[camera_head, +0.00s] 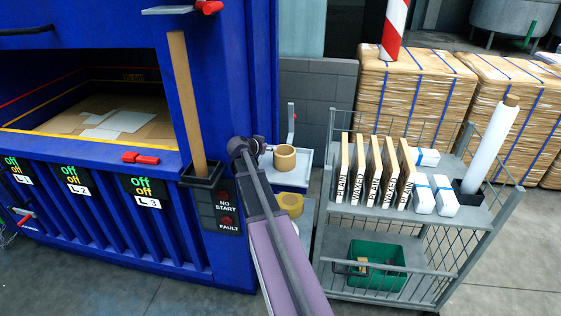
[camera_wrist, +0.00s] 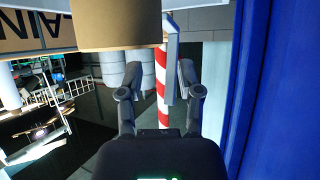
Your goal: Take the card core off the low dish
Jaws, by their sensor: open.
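A tan card core (camera_head: 284,157), a short hollow ring, stands upright on a small pale tray (camera_head: 304,161) beside the blue machine. I cannot clearly make out a separate dish under the core. My gripper (camera_head: 260,148) is just left of the core, at the end of my purple arm. In the wrist view, my gripper (camera_wrist: 158,78) has its two fingers apart with nothing between them. A large tan curved surface, seemingly the core (camera_wrist: 118,24), fills the top of that view, beyond the fingertips. Whether a finger touches it cannot be told.
A yellowish roll (camera_head: 290,203) lies on a lower shelf, partly behind my arm. The blue machine (camera_head: 234,120) stands close on the left. A wire-sided trolley (camera_head: 455,235) on the right holds upright labelled boards (camera_head: 374,170), white packs (camera_head: 423,199) and a green crate (camera_head: 377,252).

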